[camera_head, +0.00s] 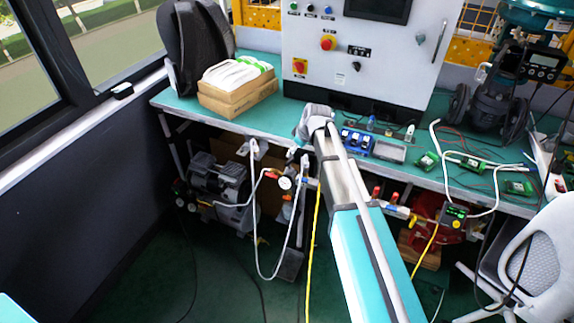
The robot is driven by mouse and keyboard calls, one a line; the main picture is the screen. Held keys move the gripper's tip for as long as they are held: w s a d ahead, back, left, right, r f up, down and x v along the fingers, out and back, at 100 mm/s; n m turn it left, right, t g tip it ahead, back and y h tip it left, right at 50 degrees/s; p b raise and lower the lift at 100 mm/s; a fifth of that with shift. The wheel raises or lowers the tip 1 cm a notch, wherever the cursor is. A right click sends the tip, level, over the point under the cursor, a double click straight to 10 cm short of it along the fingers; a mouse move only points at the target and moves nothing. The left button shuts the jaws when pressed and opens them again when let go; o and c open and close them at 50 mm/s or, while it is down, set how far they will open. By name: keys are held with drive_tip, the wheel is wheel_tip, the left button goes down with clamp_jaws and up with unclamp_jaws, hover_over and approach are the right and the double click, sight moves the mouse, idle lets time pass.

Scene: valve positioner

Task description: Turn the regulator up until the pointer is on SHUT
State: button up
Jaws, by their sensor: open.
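A small round white-faced gauge (285,183) hangs below the bench edge, among white hoses and fittings. It may belong to the regulator, but I cannot pick out a regulator knob for sure. The gauge is too small to read, and I see no SHUT mark or pointer position. My arm reaches up from the lower right to the bench's front edge, just right of the gauge. Its far grey joint is over the bench edge.
A compressor (218,180) stands below. A yellow hose (311,240) hangs beside my arm. A white chair (535,255) stands right.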

sight(290, 160)
drive_tip(key=shift+b+x, duration=3.25)
drive_tip(key=shift+x, duration=0.6)
drive_tip(key=shift+r, duration=0.1)
drive_tip(key=c, duration=1.1)
drive_tip(key=shift+m, duration=0.3)
drive_tip(key=shift+w+m+t, duration=0.15)
drive_tip(key=shift+m+t, duration=0.35)
drive_tip(key=shift+m, duration=0.3)
drive_tip(key=shift+d, duration=0.1)
drive_tip(key=o, duration=1.1)
